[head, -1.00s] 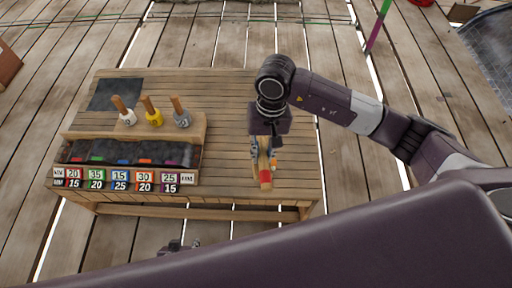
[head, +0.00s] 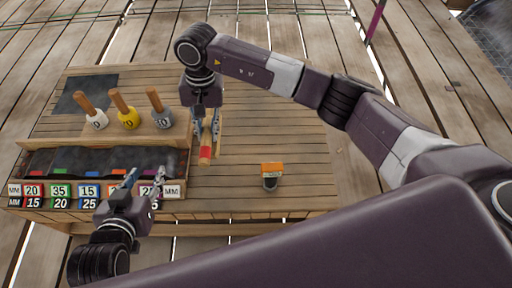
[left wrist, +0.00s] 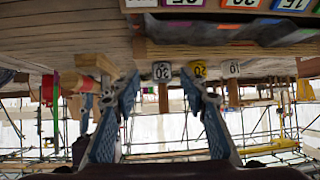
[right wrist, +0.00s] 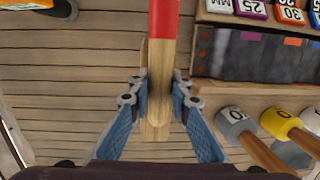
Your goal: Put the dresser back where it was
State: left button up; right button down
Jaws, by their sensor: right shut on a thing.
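The dresser appears to be the wooden tool with a red end (head: 205,154), gripped over the table in the head view. My right gripper (head: 206,128) is shut on it. In the right wrist view its wooden shaft (right wrist: 160,85) lies between the fingers, with a paler wooden part below, and the red end points to the top edge. Whether it touches the table I cannot tell. My left gripper (head: 144,178) is open and empty over the front of the tray; its fingers stand apart in the left wrist view (left wrist: 160,90).
A tray (head: 190,160) with dark lining and numbered tags stands at the front left. Behind it, white, yellow (head: 128,118) and grey wooden-handled tools stand on a wooden block (head: 160,133). An orange-topped dark thing (head: 271,172) sits at right. The table's right side (head: 290,130) is otherwise clear.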

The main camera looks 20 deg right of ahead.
jog(key=s+d+f, duration=0.1)
jog(key=d, duration=0.2)
jog(key=s+d+f, duration=0.1)
jog(key=d+f, duration=0.1)
jog(key=d, duration=0.1)
jog(key=d+f+b, duration=0.1)
jog(key=d+f, duration=0.1)
jog(key=d, duration=0.2)
jog(key=shift+s+f, duration=0.1)
jog(key=shift+s, duration=0.3)
jog(key=shift+s+d+f, duration=0.15)
jog(key=shift+d+f, duration=0.15)
jog(key=shift+d, duration=0.1)
jog(key=shift+s+d+f, duration=0.2)
jog(key=shift+d+f, duration=0.25)
jog(key=shift+d, duration=0.15)
jog(key=shift+s+d+f, duration=0.15)
jog(key=shift+d+f, duration=0.3)
jog(key=shift+d, duration=0.1)
pick_arm(q)
jog(key=w+d+r+t+h, duration=0.1)
jog(key=w+r+t, duration=0.3)
jog(key=r, duration=0.4)
jog(key=shift+d, duration=0.6)
jog(key=shift+b, duration=0.3)
jog(key=shift+w+r+t, duration=0.1)
jog(key=shift+r+t, duration=0.25)
jog(key=shift+t, duration=0.05)
pick_arm(e)
jog(key=shift+f, duration=0.15)
